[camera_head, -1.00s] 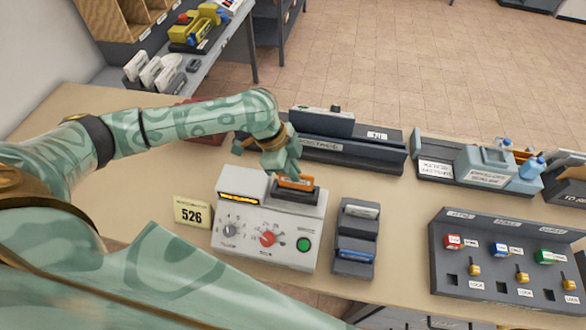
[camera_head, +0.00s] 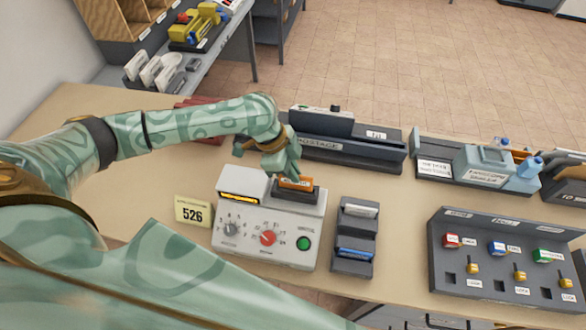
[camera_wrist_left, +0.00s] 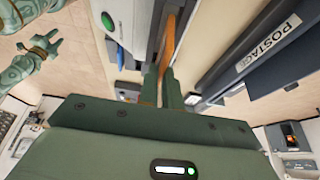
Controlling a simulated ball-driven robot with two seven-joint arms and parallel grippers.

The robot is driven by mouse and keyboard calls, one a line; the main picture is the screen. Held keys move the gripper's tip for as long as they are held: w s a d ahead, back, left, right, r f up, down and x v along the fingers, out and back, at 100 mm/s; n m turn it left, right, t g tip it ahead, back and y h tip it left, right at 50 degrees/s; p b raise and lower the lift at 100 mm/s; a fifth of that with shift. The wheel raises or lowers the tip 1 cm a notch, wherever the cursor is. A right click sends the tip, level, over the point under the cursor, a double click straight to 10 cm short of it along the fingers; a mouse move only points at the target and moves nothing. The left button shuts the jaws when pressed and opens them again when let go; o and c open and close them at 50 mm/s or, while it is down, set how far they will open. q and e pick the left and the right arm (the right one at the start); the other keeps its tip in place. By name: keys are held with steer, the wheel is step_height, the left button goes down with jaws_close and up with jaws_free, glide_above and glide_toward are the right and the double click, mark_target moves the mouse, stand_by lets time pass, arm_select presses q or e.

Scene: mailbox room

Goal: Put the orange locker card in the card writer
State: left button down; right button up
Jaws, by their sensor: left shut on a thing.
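The card writer (camera_head: 262,245) is a pale box with dials, a green button and a dark slot block (camera_head: 300,195) at its upper right. The orange locker card (camera_head: 295,184) stands upright at this slot, its lower part hidden by the block. My left gripper (camera_head: 280,167) is shut on the card from behind. In the left wrist view the orange card (camera_wrist_left: 171,42) shows as a thin edge beyond the fingers (camera_wrist_left: 160,88). I cannot tell how deep the card sits. My right gripper (camera_wrist_left: 42,45) shows small at that view's upper left; its jaw state is unclear.
A dark rack (camera_head: 354,250) with a white card and a blue card stands right of the writer. The postage unit (camera_head: 345,145) lies behind. A 526 sign (camera_head: 193,213) stands left. A dark switch panel (camera_head: 505,265) is at the right.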

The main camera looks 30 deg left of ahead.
arm_select(q)
steer(key=shift+f, duration=0.8)
steer(key=shift+f, duration=0.6)
steer(key=c, duration=1.5)
jaws_free()
steer(key=shift+r, duration=0.1)
